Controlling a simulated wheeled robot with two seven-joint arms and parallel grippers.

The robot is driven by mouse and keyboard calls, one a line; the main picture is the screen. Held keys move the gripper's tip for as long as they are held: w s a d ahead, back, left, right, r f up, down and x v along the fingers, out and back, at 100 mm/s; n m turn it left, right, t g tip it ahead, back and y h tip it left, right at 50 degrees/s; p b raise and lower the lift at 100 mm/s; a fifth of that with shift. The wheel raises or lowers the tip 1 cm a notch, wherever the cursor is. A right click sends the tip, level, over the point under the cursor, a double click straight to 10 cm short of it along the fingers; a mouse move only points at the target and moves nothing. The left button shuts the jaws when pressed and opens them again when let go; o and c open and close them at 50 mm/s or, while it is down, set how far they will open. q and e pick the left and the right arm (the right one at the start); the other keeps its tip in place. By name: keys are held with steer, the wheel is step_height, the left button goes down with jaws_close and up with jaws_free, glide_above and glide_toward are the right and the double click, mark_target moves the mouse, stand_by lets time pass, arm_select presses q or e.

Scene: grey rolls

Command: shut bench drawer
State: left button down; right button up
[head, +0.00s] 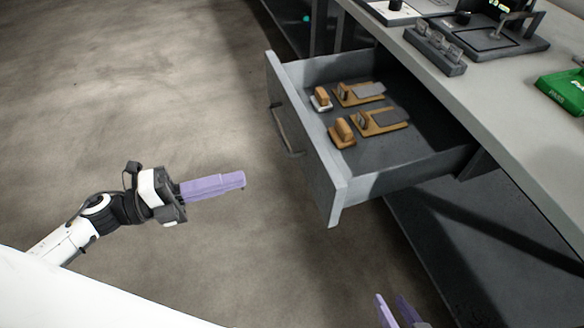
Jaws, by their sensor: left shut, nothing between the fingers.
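The grey bench drawer (335,190) is pulled well out from under the bench. Its front panel faces left and carries a dark bar handle (285,130). My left gripper (243,181) has purple fingers that are shut and empty. It points right, to the left of the drawer front and apart from it. My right gripper (392,306) shows only its purple fingertips at the bottom edge, below the drawer; the two fingers are spaced apart with nothing visible between them.
The drawer holds several wood-coloured tools and blocks (380,121). The grey bench top (480,110) bears a dark device (490,38), a dark rack (435,50) and a green box (566,90). A lower shelf (450,250) lies under the drawer. The floor at left is clear.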

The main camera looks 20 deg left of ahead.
mark_target(309, 160)
arm_select(q)
steer(key=x, duration=1.3)
